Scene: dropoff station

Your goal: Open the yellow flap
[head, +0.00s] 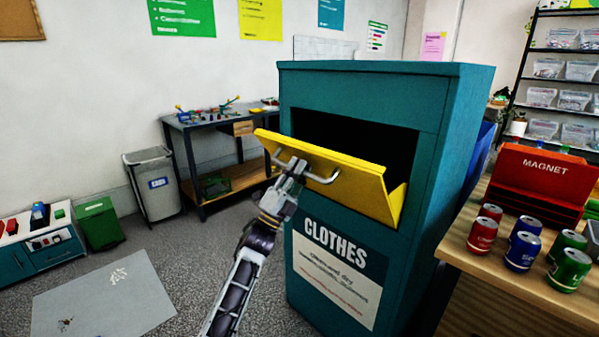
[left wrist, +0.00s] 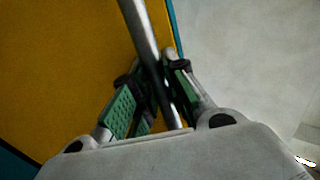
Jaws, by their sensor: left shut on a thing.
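The yellow flap (head: 335,179) on the teal clothes bin (head: 388,88) is tilted outward at its top, with the dark opening (head: 365,142) showing behind it. My left gripper (head: 288,170) is shut on the left part of this handle. In the left wrist view, the handle bar (left wrist: 148,50) runs between the fingers of my left gripper (left wrist: 158,88), with the yellow flap (left wrist: 60,70) behind. My right gripper is not in view.
A workbench (head: 200,133) and a grey bin (head: 155,183) stand at back left. A grey mat (head: 105,300) lies on the floor.

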